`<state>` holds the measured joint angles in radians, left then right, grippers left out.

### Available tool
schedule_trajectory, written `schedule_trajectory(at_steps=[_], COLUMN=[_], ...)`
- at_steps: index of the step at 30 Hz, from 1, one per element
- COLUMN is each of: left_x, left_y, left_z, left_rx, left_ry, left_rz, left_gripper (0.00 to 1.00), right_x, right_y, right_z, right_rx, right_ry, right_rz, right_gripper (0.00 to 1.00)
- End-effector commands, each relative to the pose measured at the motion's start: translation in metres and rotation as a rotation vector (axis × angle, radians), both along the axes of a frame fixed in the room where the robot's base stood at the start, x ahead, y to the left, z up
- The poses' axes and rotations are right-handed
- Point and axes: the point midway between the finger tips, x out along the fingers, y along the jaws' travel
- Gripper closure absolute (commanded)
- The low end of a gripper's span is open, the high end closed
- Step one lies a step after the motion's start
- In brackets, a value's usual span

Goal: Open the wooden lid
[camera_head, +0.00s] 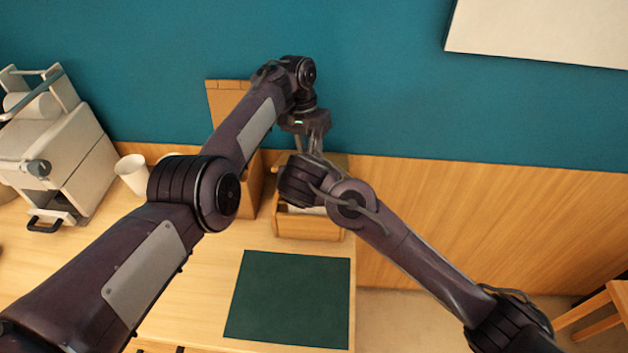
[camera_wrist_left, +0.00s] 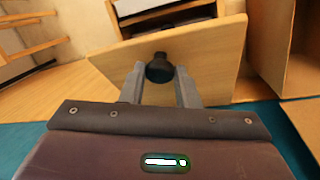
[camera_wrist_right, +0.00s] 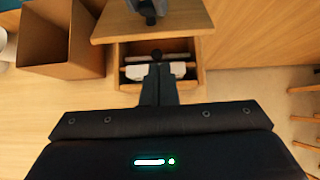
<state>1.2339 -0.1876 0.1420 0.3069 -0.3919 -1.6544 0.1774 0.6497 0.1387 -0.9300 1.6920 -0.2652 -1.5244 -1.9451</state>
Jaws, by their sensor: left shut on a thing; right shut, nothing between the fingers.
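The wooden lid (camera_wrist_left: 215,60) has a black knob (camera_wrist_left: 159,68). My left gripper (camera_wrist_left: 160,75) is shut on this knob, with a finger on each side. In the right wrist view the lid (camera_wrist_right: 185,20) is held over the far part of the wooden box (camera_wrist_right: 203,75), leaving the near part of the opening uncovered. Pale things and a dark round piece show in the opening. In the head view the box (camera_head: 305,228) is partly hidden by my right arm. My right gripper (camera_wrist_right: 158,75) is shut and empty, in front of the box opening.
A tall open brown box (camera_wrist_right: 60,40) stands left of the wooden box. A dark green mat (camera_head: 290,300) lies in front on the table. A white cup (camera_head: 132,174) and a white machine (camera_head: 65,140) stand at the left. The blue wall is close behind.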

Motion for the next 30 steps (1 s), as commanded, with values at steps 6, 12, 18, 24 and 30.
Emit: schedule_trajectory(at_steps=[6,12,18,24,30], left_x=[0.0,0.0,0.0,0.0,0.0], left_y=[0.0,0.0,0.0,0.0,0.0], left_z=[0.0,0.0,0.0,-0.001,-0.001], left_rx=[0.0,0.0,0.0,0.0,0.0], left_ry=[0.0,0.0,0.001,0.001,0.001], left_rz=[0.001,0.001,0.001,0.001,0.001], left_gripper=[1.0,1.0,1.0,1.0,1.0], right_x=[0.026,0.049,0.06,0.061,0.062], right_y=[-0.002,-0.001,-0.001,-0.001,-0.001], right_z=[-0.03,-0.054,-0.066,-0.068,-0.065], right_rx=[-0.002,0.0,0.001,0.002,0.002], right_ry=[0.002,0.002,0.002,0.001,0.0], right_rz=[-0.005,-0.006,-0.004,-0.005,-0.005], right_gripper=[1.0,1.0,1.0,1.0,1.0])
